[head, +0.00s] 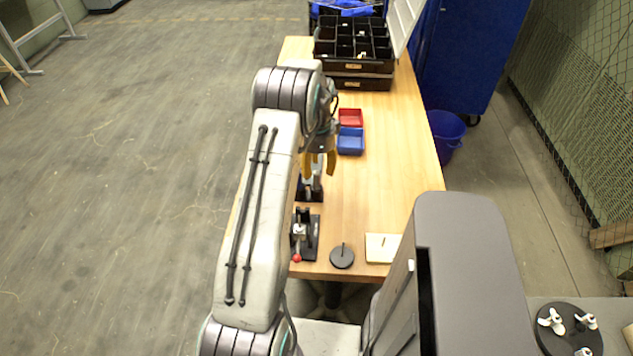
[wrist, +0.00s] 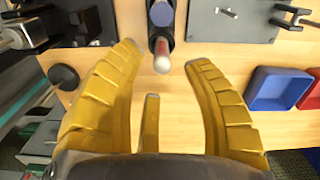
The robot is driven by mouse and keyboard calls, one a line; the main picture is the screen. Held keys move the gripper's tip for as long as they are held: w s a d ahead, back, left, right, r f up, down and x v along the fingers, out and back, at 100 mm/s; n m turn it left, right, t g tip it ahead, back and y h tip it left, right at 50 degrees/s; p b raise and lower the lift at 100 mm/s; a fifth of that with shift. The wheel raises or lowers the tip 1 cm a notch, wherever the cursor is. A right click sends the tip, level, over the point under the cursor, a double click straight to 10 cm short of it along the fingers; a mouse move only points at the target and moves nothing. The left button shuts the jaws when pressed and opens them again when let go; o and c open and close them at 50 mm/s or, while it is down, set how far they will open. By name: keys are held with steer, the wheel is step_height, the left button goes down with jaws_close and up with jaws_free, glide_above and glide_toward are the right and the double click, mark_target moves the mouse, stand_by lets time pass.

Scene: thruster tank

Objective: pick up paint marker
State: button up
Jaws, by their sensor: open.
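My gripper (head: 319,170) hangs over the left side of the wooden table, its yellow fingers pointing down. In the wrist view my gripper (wrist: 163,62) is open, with nothing held. In the head view the fingers partly hide this spot, and no marker can be made out clearly there.
A red tray (head: 350,117) and a blue tray (head: 350,141) lie right of my gripper. A black clamp fixture (head: 313,238), a black disc (head: 342,258) and a pale pad (head: 376,254) sit near the front edge. A black organizer (head: 347,66) stands at the back. The table's middle right is clear.

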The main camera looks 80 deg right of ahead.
mark_target(316, 180)
steer(key=shift+w+f+p, duration=0.2)
steer(key=shift+f+p, duration=0.55)
steer(key=shift+f, duration=2.1)
steer(key=shift+o, duration=0.2)
jaws_close()
